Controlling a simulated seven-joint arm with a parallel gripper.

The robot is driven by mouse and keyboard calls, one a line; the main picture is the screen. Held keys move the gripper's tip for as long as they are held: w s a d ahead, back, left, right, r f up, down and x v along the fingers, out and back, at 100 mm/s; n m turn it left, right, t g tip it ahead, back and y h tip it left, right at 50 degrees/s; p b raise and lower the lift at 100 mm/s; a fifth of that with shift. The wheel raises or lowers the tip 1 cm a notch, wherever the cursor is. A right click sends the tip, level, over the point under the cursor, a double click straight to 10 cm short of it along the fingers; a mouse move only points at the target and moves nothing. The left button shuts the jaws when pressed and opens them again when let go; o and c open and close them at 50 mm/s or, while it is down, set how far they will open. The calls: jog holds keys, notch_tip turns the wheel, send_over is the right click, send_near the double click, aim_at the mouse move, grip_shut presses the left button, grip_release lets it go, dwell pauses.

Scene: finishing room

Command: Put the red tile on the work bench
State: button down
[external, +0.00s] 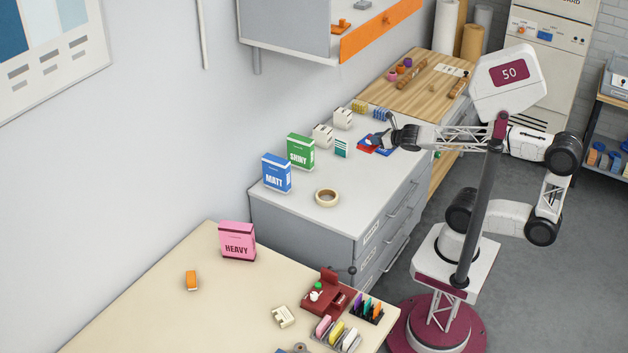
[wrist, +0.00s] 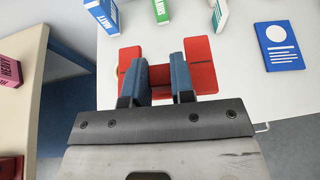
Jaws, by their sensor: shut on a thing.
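The red tile (external: 366,146) is at my gripper (external: 379,139), above or on the grey-white cabinet top (external: 300,205); I cannot tell whether it touches that surface. In the wrist view, my gripper (wrist: 161,82) is shut on the red tile (wrist: 203,52), whose red parts show on both sides of and between the two blue-grey fingers. The fingers hide part of it. A pale cream table (external: 150,290) stands at the front left and a wood-topped bench (external: 425,85) at the back; I cannot tell for sure which is the work bench.
A blue card (wrist: 279,46) lies right of my gripper. Blue MATT (external: 276,173) and green SHINY (external: 300,151) boxes, and a tape roll (external: 327,198), stand on the cabinet. The pink HEAVY box (external: 237,241) is on the cream table. The wooden top carries several small items.

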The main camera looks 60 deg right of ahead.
jog(key=w+a+r, duration=0.1)
jog(key=w+a, duration=0.4)
jog(key=a, duration=0.7)
jog(key=w+a, duration=0.5)
jog(key=a, duration=0.7)
jog(key=w+a+r, duration=0.1)
jog(key=w+a, duration=0.4)
jog(key=a, duration=0.7)
jog(key=s+a+f, duration=0.1)
jog(key=s+a, duration=0.3)
jog(key=a, duration=1)
jog(key=s+a+f, duration=0.1)
jog(key=s+a, duration=0.4)
jog(key=a, duration=0.8)
jog(key=s+a+f, duration=0.1)
jog(key=s+a, duration=0.3)
jog(key=a, duration=1)
notch_tip(320, 180, down, 11)
jog(key=shift+s, duration=0.25)
jog(key=shift+f, duration=0.2)
jog(key=shift+f, duration=3)
